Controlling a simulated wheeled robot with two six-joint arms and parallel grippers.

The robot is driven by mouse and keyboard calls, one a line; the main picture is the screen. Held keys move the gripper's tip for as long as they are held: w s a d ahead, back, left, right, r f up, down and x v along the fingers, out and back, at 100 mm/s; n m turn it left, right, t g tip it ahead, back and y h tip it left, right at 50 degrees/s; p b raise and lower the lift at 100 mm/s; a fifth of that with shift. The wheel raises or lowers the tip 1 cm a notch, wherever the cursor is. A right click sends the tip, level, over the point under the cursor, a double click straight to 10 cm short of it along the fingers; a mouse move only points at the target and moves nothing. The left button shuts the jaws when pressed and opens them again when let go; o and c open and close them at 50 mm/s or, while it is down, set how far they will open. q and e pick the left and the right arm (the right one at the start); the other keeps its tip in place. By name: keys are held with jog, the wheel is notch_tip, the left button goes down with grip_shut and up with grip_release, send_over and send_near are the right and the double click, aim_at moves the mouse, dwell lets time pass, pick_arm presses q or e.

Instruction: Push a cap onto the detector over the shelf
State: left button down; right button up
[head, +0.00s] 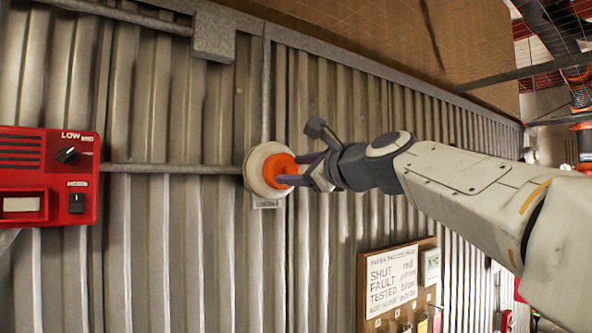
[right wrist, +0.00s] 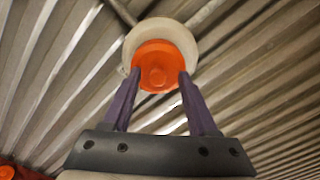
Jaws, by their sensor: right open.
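The detector (head: 254,172) is a round white disc on the corrugated metal wall, joined to grey conduit. An orange cap (head: 281,171) sits against the front of the detector. In the right wrist view the cap (right wrist: 157,66) is face-on, inside the white rim of the detector (right wrist: 180,32). My right gripper (head: 300,170) is open, with its purple fingertips at the cap. In the right wrist view the fingertips (right wrist: 158,75) are at the cap's two sides; I cannot tell whether they touch it. My left gripper is in neither view.
A red panel (head: 45,175) with knobs is on the wall at left. Grey conduit (head: 170,169) runs from it to the detector. A sign board (head: 390,285) with colour labels stands at lower right. The wall between the panel and detector is otherwise clear.

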jog(key=shift+s+d+f+b, duration=0.1)
jog(key=shift+s+d+b, duration=0.15)
jog(key=shift+s+b, duration=0.05)
jog(key=b+v, duration=0.4)
jog(key=v, duration=0.5)
jog(key=shift+s+d, duration=0.15)
jog(key=shift+s, duration=0.15)
